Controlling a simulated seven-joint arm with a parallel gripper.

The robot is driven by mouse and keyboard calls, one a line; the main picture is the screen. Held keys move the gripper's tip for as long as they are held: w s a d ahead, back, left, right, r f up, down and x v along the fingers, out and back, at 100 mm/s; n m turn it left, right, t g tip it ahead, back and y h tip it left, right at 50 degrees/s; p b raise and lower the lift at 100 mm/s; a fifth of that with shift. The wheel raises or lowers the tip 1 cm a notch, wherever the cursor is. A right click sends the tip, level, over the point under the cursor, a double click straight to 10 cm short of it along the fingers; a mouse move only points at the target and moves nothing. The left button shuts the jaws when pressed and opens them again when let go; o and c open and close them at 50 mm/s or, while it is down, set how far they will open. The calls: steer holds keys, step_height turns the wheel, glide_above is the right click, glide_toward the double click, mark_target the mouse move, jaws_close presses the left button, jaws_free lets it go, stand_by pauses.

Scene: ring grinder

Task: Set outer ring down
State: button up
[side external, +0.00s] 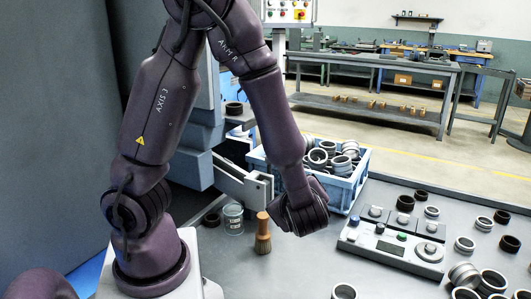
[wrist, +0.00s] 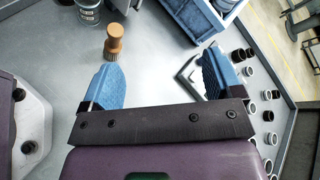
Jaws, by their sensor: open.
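My gripper (wrist: 162,78) is open in the wrist view, its two blue fingers spread wide. More rings (side external: 318,156) are heaped in the blue crate (side external: 338,189). I cannot tell which ring is the outer ring of the task.
A grey device with buttons (side external: 392,246) stands right of my gripper; part of it shows beside the right finger (wrist: 189,73). A wooden-handled brush (side external: 262,228) and a tin (side external: 233,219) stand to the left. Bare bench (side external: 270,275) lies in front.

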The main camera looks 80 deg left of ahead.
steer(key=s+d+r+n+t+h, duration=0.1)
steer(key=s+d+r+n+h, duration=0.2)
steer(key=r+n+h, duration=0.3)
steer(key=s+d+r+n+t+h, duration=0.1)
steer(key=s+d+r+n+h, duration=0.2)
steer(key=r+n+h, duration=0.3)
steer(key=shift+s+r+n+h, duration=0.3)
steer(key=shift+s+r+n, duration=0.45)
steer(key=shift+r+n, duration=0.1)
